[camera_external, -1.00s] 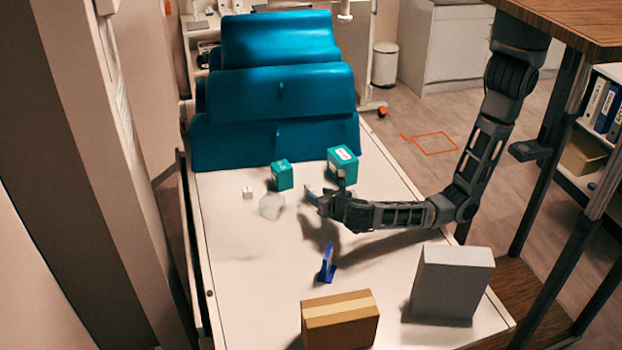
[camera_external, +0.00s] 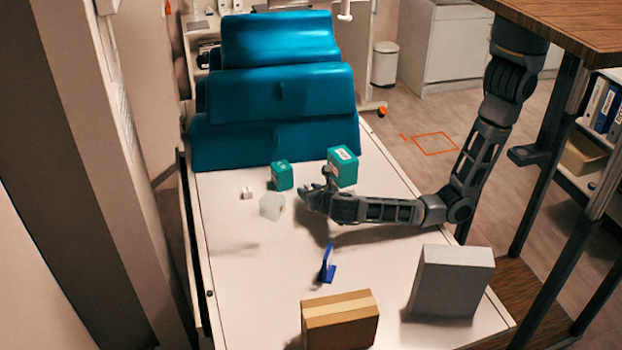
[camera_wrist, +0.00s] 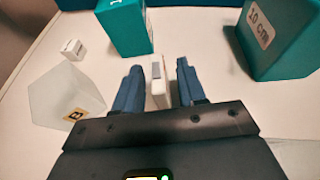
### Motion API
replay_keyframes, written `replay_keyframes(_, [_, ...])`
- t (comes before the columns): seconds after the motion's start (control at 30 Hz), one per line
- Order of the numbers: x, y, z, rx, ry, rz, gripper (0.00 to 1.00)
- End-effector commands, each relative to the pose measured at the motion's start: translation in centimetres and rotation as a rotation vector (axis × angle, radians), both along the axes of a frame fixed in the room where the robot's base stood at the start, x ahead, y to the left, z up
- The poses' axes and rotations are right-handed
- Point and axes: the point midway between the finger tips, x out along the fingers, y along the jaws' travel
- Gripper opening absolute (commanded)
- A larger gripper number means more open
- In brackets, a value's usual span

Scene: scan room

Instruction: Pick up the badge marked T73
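My gripper (camera_external: 306,194) is low over the white table, near its middle. In the wrist view my gripper (camera_wrist: 158,67) has its two blue fingers apart. A thin white upright piece with a grey top (camera_wrist: 158,88) stands between them, with a narrow gap visible on each side. No T73 marking can be read, so I cannot tell for sure that this piece is the badge. In the external view the arm and fingers hide this piece.
Teal boxes stand beyond the gripper, a smaller one (camera_external: 282,176) and a larger one (camera_external: 343,167). A pale block (camera_external: 271,207) and a small white cube (camera_external: 247,192) lie to the left. A blue stand (camera_external: 328,264), cardboard box (camera_external: 340,320) and grey box (camera_external: 452,282) are nearer.

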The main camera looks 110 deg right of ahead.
Motion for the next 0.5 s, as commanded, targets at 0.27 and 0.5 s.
replay_keyframes(0.27, [-0.01, 0.03, 0.0, 0.0, 0.0, 0.0, 0.13])
replay_keyframes(0.5, [-0.01, 0.04, 0.0, 0.0, 0.0, 0.0, 0.0])
